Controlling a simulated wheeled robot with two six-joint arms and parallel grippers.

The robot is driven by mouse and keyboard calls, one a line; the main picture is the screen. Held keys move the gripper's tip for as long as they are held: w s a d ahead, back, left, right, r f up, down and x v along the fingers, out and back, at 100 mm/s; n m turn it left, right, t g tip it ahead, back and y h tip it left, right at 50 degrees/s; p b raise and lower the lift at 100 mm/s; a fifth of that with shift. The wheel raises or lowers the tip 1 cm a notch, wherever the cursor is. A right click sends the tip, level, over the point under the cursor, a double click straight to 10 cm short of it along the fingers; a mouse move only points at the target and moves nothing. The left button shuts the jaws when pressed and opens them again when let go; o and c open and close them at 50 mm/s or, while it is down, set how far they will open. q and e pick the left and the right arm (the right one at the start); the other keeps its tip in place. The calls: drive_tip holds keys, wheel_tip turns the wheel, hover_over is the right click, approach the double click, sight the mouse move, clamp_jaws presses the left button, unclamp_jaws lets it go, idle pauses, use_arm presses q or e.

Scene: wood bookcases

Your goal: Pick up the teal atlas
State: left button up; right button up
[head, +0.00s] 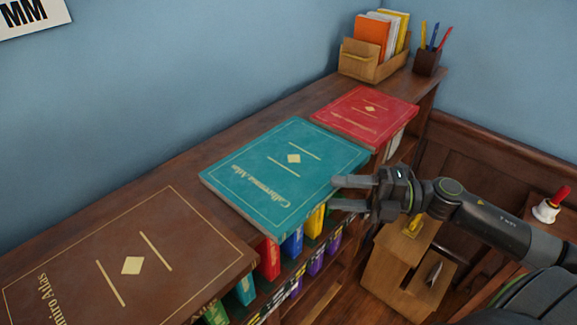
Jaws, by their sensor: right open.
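The teal atlas (270,165) lies flat on top of the bookcase, between a brown atlas and a red one. Its front right edge is at or slightly past the shelf's front edge. My right gripper (337,193) is at that edge, coming from the right, with its jaws open. Its upper finger shows over the atlas's edge and its lower finger shows lower, in front of the shelf. I cannot tell whether either finger touches the cover. My left gripper is not in view.
The brown atlas (130,262) lies at the near left and the red atlas (365,112) just beyond the teal one. A wooden file box (370,66) and a pencil cup (428,62) stand at the far end. Colourful books (292,243) fill the shelf below. A wall runs behind.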

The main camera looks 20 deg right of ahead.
drive_tip(key=shift+x, duration=1.15)
clamp_jaws()
